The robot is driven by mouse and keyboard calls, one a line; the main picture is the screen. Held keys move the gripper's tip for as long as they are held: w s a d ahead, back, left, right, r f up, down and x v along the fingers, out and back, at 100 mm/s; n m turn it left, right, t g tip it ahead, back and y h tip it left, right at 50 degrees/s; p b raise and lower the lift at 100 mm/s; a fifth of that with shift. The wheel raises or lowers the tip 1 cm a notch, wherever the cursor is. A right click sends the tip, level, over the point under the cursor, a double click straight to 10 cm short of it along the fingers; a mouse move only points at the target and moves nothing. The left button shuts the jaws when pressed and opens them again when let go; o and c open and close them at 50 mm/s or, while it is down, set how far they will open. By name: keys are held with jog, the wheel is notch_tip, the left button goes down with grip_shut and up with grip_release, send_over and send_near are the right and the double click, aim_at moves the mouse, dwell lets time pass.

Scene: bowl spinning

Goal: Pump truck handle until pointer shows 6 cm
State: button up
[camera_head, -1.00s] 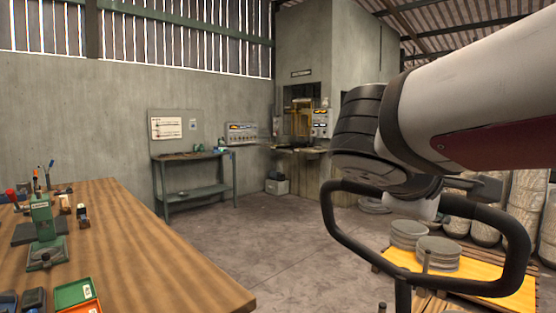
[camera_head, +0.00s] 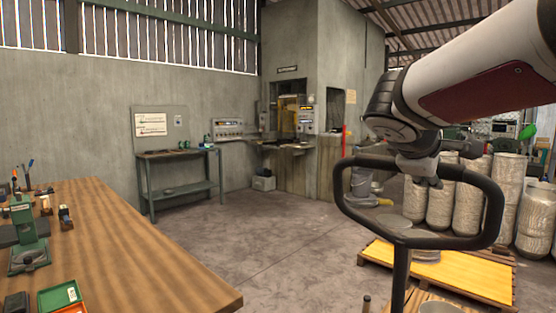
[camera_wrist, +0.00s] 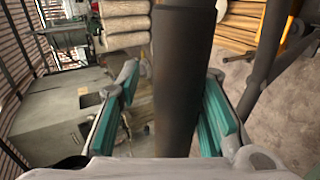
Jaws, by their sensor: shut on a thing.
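The truck handle is a black closed loop on a stem (camera_head: 401,272), at the right of the head view. Its stem stands nearly upright. My gripper (camera_head: 425,172) is at the top bar of the loop, reaching in from the upper right. In the wrist view the dark bar of the handle (camera_wrist: 180,85) runs between the two teal finger pads of my gripper (camera_wrist: 172,80), which is shut on it. The truck's body and forks are out of view or hidden. No pointer or scale can be made out in either view.
A yellow-topped pallet (camera_head: 480,280) lies on the floor behind the handle, with grey discs on it. Several pale wrapped cylinders (camera_head: 475,195) stand at the right. A wooden table (camera_head: 130,255) fills the left front. The concrete floor (camera_head: 250,240) between is clear.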

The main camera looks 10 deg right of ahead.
jog(key=shift+w+a+r, duration=0.1)
jog(key=shift+a+r, duration=0.1)
jog(key=shift+r, duration=0.35)
jog(key=w+d+p, duration=0.1)
jog(key=w+d, duration=0.1)
jog(key=d, duration=0.1)
jog(key=w+d+r+p, duration=0.1)
jog(key=w+d, duration=0.2)
jog(key=d, duration=0.1)
jog(key=w+d+p, duration=0.1)
jog(key=w+d, duration=0.2)
jog(key=d, duration=0.1)
jog(key=shift+w+r, duration=0.25)
jog(key=shift+r, duration=0.05)
jog(key=o, duration=1.4)
jog(key=shift+s+a, duration=0.1)
jog(key=o, duration=0.6)
jog(key=shift+f, duration=0.15)
jog(key=shift+o, duration=0.2)
jog(key=shift+f, duration=0.1)
jog(key=shift+s, duration=0.1)
jog(key=p+v, duration=0.1)
jog(key=v, duration=0.8)
jog(key=shift+s+a, duration=0.2)
jog(key=shift+s, duration=0.05)
